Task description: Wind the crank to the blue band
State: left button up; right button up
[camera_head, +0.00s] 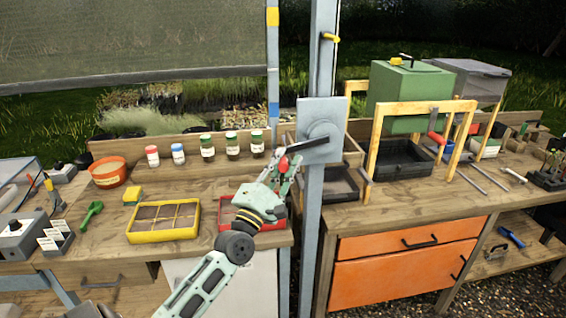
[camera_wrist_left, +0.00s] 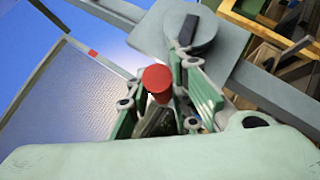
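The crank sits in a grey housing (camera_head: 321,117) fixed to a blue-grey post. Its dark arm (camera_head: 308,144) points left and slightly down from the round hub, which also shows in the wrist view (camera_wrist_left: 190,35). A red handle (camera_wrist_left: 158,82) is at the arm's free end. My left gripper (camera_head: 282,168) is at that end, with fingers on both sides of the handle, seemingly closed on it. The rolled-down screen (camera_head: 130,40) hangs at the upper left. The blue band (camera_head: 274,110) is on the slim post beside it, below the screen's lower edge. My right gripper is not in view.
A yellow band (camera_head: 272,17) is higher on the slim post. Several jars (camera_head: 207,147) stand behind. A wooden frame (camera_head: 373,150) stands right of the crank post.

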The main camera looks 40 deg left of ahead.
pick_arm(q)
jog(key=o, duration=0.5)
jog(key=shift+s+a+r, duration=0.1)
jog(key=shift+a+r, duration=0.05)
jog(key=shift+r, duration=0.05)
jog(key=shift+f, duration=0.25)
jog(key=v, duration=1.2)
jog(key=shift+r, duration=0.2)
